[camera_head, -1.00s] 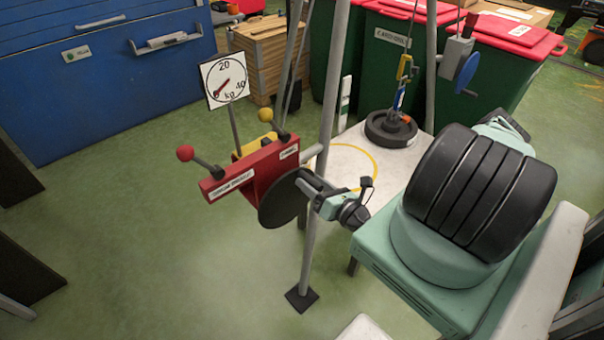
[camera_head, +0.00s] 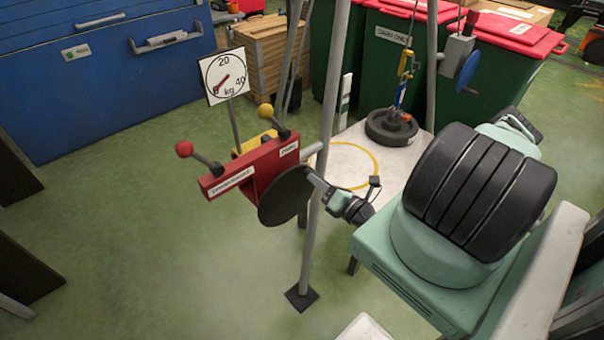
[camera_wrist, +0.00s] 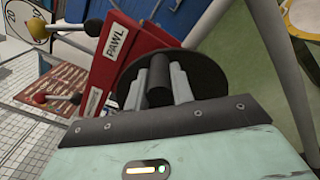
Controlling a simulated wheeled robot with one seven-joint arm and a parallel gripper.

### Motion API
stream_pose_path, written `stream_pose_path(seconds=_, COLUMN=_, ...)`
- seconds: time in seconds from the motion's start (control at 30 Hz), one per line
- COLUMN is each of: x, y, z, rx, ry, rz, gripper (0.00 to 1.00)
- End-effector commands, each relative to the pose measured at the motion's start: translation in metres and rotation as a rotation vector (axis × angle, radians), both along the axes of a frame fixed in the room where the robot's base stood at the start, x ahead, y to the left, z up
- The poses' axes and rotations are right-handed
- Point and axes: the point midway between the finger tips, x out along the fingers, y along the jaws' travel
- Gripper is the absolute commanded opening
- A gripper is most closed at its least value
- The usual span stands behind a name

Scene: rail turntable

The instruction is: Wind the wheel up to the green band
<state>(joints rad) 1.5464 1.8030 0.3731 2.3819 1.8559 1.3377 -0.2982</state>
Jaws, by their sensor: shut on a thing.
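A dark wheel (camera_head: 383,130) lies flat on a white table inside or near a yellow ring, with a yellow hook and blue strap (camera_head: 400,92) above it. A white post (camera_head: 345,97) with a green band stands at the left of the table. A red winch (camera_head: 240,170) carries a black disc (camera_head: 284,198), a yellow-knobbed lever (camera_head: 266,111) by the PAWL label and a red-knobbed lever (camera_head: 184,149). My gripper (camera_head: 318,182) is at the disc's right side. In the wrist view its fingers are shut on a dark cylindrical handle (camera_wrist: 159,82) in front of the disc.
A dial (camera_head: 225,76) in kg has its red needle near 0. Grey poles (camera_head: 322,180) stand close to the winch and my arm. A small hoist with a blue wheel (camera_head: 468,70) hangs at upper right. Green floor at left is free.

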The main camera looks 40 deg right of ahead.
Motion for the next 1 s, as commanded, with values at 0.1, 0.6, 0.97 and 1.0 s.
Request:
stream_pose_path(seconds=0.1, x=-0.001, y=-0.003, z=-0.004, rx=0.001, ry=0.007, rz=-0.006, gripper=0.0)
stream_pose_path(seconds=0.6, x=-0.001, y=-0.014, z=-0.021, rx=0.181, ry=0.01, rz=-0.009, gripper=0.0)
stream_pose_path(seconds=0.97, x=-0.001, y=-0.02, z=-0.028, rx=0.315, ry=0.013, rz=-0.007, gripper=0.0)
stream_pose_path(seconds=1.0, x=-0.001, y=-0.02, z=-0.028, rx=0.315, ry=0.013, rz=-0.007, gripper=0.0)
